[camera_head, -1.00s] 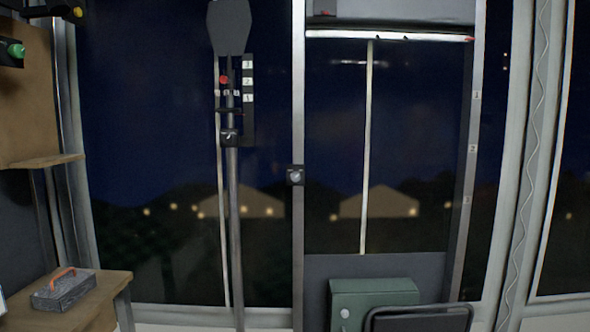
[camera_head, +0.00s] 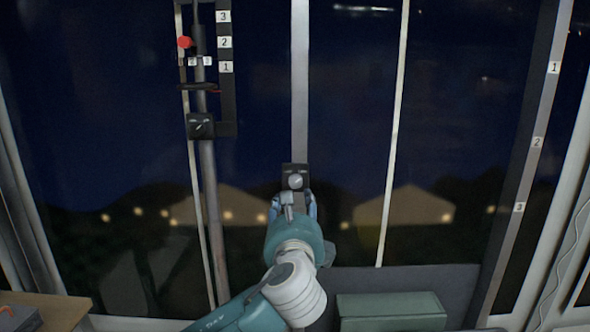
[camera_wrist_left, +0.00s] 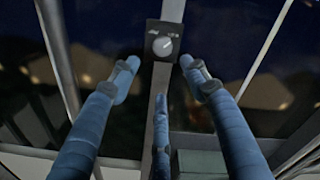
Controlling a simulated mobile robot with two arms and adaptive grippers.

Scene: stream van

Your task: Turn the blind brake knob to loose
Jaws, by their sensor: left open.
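A small black box with a round grey knob (camera_head: 295,181) is on the middle window post in the head view. The knob's light pointer line is slanted, up to the right. The same knob (camera_wrist_left: 163,45) shows at the top middle of the left wrist view. My left gripper (camera_head: 296,205) is just below and in front of the box, its blue fingers spread. In the left wrist view the open gripper (camera_wrist_left: 158,64) has a fingertip on each side, a little below the box, holding nothing. I cannot tell whether any finger touches it. My right gripper is not in view.
A second black box with a knob (camera_head: 201,126) is on the mast at left, below a red ball (camera_head: 184,42) and a 1-2-3 scale (camera_head: 225,43). A numbered strip (camera_head: 537,142) runs down the right post. A green box (camera_head: 391,308) sits low at right.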

